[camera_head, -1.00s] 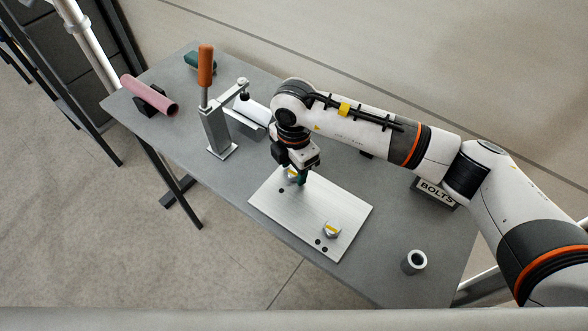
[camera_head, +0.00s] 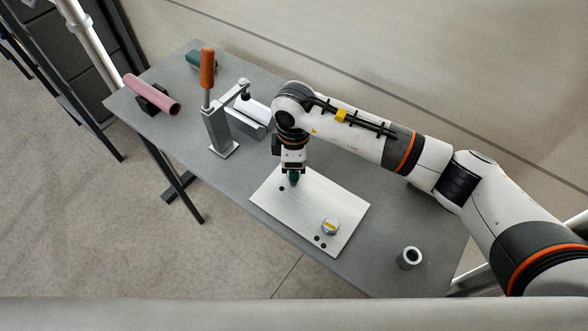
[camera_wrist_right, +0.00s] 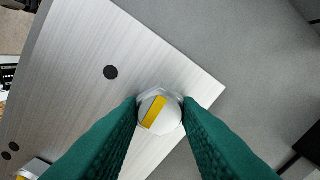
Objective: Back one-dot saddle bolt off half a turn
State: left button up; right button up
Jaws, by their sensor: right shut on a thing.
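A pale metal plate (camera_head: 290,208) lies on the grey table. The one-dot bolt (camera_wrist_right: 158,111) has a silver hex head with a yellow stripe and sits near a plate corner. One black dot (camera_wrist_right: 110,72) is on the plate beside it. My right gripper (camera_head: 293,178) points down at it; in the wrist view its green fingers (camera_wrist_right: 160,112) are shut on opposite sides of the head. In the head view the gripper hides this bolt. The other bolt (camera_head: 329,226), also yellow-striped, stands near the plate's two dots (camera_head: 320,242). My left gripper is not in view.
A toggle clamp with an orange handle (camera_head: 207,68) stands behind the plate to the left. A pink tube (camera_head: 152,94) rests on a black cradle further left. A grey hollow cylinder (camera_head: 410,258) stands at the right. The table's front edge is close to the plate.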

jog(key=n+b, duration=0.3)
jog(key=n, duration=0.1)
jog(key=n+b, duration=0.3)
jog(key=n, duration=0.2)
jog(key=shift+f+n, duration=0.2)
jog(key=shift+n, duration=0.1)
jog(key=shift+r+n+b, duration=0.15)
jog(key=shift+n+b, duration=0.4)
jog(key=shift+n, duration=0.35)
jog(key=shift+r, duration=0.15)
jog(key=shift+n, duration=0.4)
jog(key=n+b, duration=0.8)
jog(key=n, duration=0.2)
jog(key=shift+f, duration=0.2)
jog(key=shift+r+n+b, duration=0.1)
jog(key=shift+n+b, duration=0.3)
jog(key=shift+n, duration=0.2)
jog(key=shift+r, duration=0.15)
